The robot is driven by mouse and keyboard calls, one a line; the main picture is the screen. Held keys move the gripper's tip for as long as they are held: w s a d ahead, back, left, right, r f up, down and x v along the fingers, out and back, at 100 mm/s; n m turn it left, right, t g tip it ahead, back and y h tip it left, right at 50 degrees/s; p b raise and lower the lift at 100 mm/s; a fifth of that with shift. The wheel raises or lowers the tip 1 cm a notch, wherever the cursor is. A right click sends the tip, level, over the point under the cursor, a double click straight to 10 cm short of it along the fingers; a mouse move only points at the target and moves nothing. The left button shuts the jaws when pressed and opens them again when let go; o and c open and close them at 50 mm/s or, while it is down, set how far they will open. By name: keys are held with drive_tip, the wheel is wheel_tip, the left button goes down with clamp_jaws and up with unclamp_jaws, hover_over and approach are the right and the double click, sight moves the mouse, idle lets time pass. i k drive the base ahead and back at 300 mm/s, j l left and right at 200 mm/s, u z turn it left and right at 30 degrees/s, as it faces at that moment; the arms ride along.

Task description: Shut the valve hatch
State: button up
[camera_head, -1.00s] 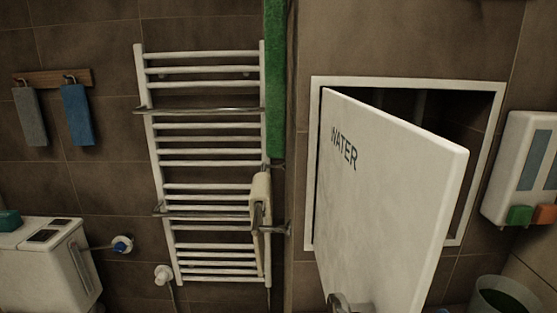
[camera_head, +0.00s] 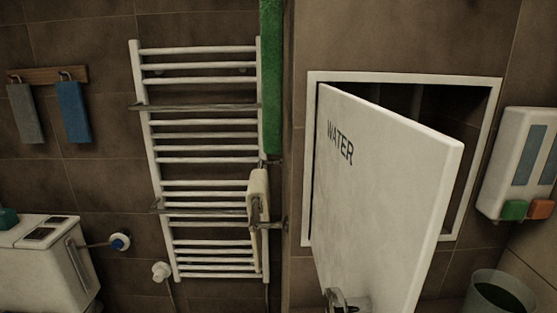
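The valve hatch door (camera_head: 385,190) is a white panel marked "WATER", hinged on the left side of its white frame (camera_head: 403,79) in the tiled wall. It stands ajar, with its right edge swung out towards me. A dark opening (camera_head: 452,112) shows behind it at the top and right. The inside of the recess is mostly hidden by the door.
A white towel rail (camera_head: 200,149) with a cream cloth (camera_head: 257,215) and a green towel (camera_head: 271,80) is left of the hatch. A dispenser (camera_head: 520,150) hangs to the right, above a bin (camera_head: 500,292). A white cistern (camera_head: 40,260) stands at lower left.

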sight(385, 180)
drive_tip(key=k+j+u, duration=0.1)
drive_tip(key=j+u, duration=0.95)
drive_tip(key=k+j, duration=0.05)
drive_tip(key=j, duration=0.05)
